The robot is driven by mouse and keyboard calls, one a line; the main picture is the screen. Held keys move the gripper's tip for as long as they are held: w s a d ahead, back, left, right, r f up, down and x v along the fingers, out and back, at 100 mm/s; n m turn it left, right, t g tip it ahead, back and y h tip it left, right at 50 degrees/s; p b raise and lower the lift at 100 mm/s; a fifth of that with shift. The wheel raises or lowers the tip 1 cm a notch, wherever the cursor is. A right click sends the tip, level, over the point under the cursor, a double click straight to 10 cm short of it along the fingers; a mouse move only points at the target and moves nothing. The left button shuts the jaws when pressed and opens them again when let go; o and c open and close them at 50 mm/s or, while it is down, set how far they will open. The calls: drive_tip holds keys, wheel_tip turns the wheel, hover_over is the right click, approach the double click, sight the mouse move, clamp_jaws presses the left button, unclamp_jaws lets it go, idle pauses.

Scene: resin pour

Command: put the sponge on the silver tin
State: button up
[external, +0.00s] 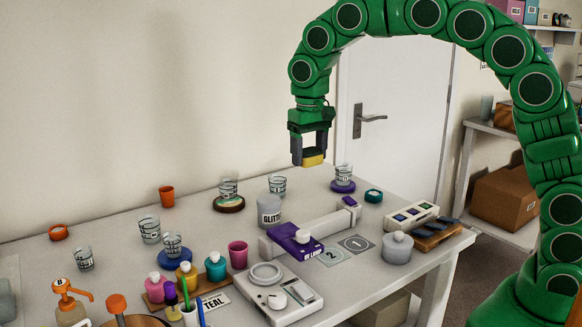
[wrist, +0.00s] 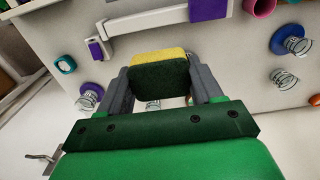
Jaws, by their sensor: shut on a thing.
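My gripper (external: 312,150) is shut on the sponge (external: 313,160), high above the back of the table. In the wrist view the sponge (wrist: 160,72), yellow with a dark green side, sits between the two grey fingers of my gripper (wrist: 162,82). The silver-grey tin labelled GLITTER (external: 269,212) stands upright on the table, below and to the left of my gripper in the external view. Nothing shows on its top. I cannot make out the tin in the wrist view, where the sponge and fingers cover part of the table.
Clear cups (external: 277,185) stand near the tin, one on a purple disc (external: 342,186). A white bar (external: 315,232) and a purple box (external: 295,242) lie in front. A scale (external: 278,297), bottles and a lidded grey pot (external: 397,248) stand nearer.

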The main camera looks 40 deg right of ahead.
drive_tip(key=w+a+f, duration=0.3)
drive_tip(key=w, duration=0.3)
hover_over(268, 200)
drive_tip(key=shift+d+f, duration=0.1)
drive_tip(key=shift+f, duration=2.8)
drive_tip(key=shift+w+f, duration=0.1)
drive_tip(key=shift+f, duration=1.55)
drive_tip(key=o, duration=1)
drive_tip(key=shift+f, duration=0.1)
wheel_tip(268, 200, up, 12)
